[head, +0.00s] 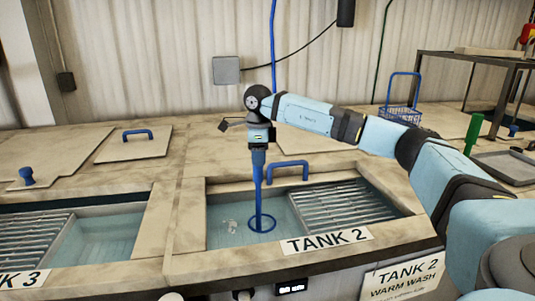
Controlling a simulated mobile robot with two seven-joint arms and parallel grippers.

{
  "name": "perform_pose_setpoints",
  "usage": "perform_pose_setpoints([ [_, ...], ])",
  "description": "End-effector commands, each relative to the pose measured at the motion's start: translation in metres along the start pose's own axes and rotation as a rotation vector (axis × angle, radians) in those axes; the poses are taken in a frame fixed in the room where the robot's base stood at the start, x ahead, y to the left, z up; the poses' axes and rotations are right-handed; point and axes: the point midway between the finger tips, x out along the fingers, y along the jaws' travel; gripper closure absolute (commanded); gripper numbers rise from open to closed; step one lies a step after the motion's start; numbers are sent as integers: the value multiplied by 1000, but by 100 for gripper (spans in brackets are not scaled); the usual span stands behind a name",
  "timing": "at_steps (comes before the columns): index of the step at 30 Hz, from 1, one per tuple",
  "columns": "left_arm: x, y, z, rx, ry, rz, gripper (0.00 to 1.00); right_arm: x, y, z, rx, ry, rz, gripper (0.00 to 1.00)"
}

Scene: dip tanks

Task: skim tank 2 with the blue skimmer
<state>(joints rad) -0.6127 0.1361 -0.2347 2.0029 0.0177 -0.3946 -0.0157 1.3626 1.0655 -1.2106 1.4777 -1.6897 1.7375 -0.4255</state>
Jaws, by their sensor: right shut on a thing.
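Tank 2 (327,240) is open in the middle of the head view, with water (223,207) on its left and a slatted grate (345,203) on its right. My right gripper (259,146) points down above the tank's water side. It is shut on the blue skimmer (258,182), which hangs upright. The skimmer's round hoop is over the water; I cannot tell whether it touches the surface. A pale floating patch (231,227) lies just left of the hoop. My left gripper is not in view.
A blue handle (288,166) stands behind tank 2's rear edge. Tank 3 (105,236) is partly open at left. Lids with a blue handle (138,133) and blue knob (27,176) lie behind it. A blue basket (400,112) and grey tray (507,167) are at right.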

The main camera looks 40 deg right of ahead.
Motion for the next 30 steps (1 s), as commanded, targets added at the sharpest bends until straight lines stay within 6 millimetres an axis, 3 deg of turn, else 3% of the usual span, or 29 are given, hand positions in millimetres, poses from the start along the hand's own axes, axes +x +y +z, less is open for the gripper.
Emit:
perform_pose_setpoints([
  [30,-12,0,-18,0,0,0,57,-2,19,88,-1,-2,0,100],
])
